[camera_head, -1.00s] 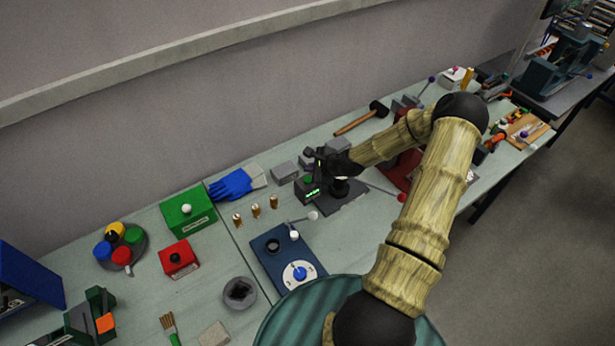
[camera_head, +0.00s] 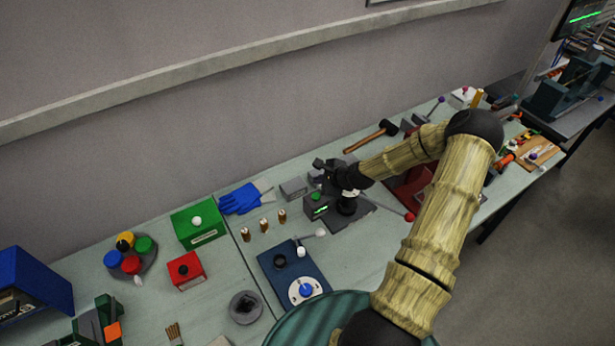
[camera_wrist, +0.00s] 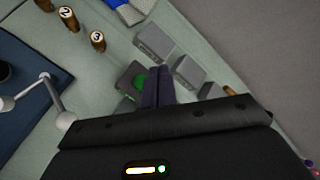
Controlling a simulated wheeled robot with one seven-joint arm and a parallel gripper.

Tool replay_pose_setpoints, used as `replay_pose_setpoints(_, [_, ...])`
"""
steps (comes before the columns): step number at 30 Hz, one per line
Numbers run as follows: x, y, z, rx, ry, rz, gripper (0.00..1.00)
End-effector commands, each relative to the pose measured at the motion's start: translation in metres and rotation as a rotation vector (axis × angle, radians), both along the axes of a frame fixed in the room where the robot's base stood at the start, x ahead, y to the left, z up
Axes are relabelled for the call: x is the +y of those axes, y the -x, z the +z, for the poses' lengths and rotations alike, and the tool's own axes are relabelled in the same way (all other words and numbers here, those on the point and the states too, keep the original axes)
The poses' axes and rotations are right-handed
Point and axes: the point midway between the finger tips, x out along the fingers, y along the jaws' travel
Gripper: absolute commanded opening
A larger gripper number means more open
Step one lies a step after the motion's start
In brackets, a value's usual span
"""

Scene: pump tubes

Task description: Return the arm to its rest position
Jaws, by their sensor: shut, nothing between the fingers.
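My gripper (camera_head: 324,168) hangs above the bench, over the grey device with a green display (camera_head: 318,209). In the wrist view its two dark fingers (camera_wrist: 155,88) are together and hold nothing. They point toward the bench beside the device's green button (camera_wrist: 139,82). My arm bends up from the lower right and reaches across to the left. Its own middle links cover part of the bench behind them.
Numbered brass tubes (camera_head: 264,226) stand left of the device, near a blue lever fixture (camera_head: 297,277). Grey blocks (camera_head: 293,187), a blue glove (camera_head: 240,199) and a hammer (camera_head: 372,136) lie behind. A green box (camera_head: 199,226) and red box (camera_head: 186,271) stand farther left.

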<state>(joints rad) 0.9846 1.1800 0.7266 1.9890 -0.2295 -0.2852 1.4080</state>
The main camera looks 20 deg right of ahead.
Motion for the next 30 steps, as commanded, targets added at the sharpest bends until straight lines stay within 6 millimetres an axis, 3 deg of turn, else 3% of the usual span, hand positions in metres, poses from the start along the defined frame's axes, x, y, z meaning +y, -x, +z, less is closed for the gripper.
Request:
replay_pose_setpoints(7, [0.002,0.001,0.0,0.003,0.012,0.017,0.0])
replay_pose_setpoints(11, [0.015,0.009,0.001,0.021,0.089,0.115,0.0])
replay_pose_setpoints(20, [0.06,0.056,0.02,0.094,0.454,0.592,0.0])
replay_pose_setpoints(30, [0.089,0.119,0.067,0.137,0.809,1.09,0.0])
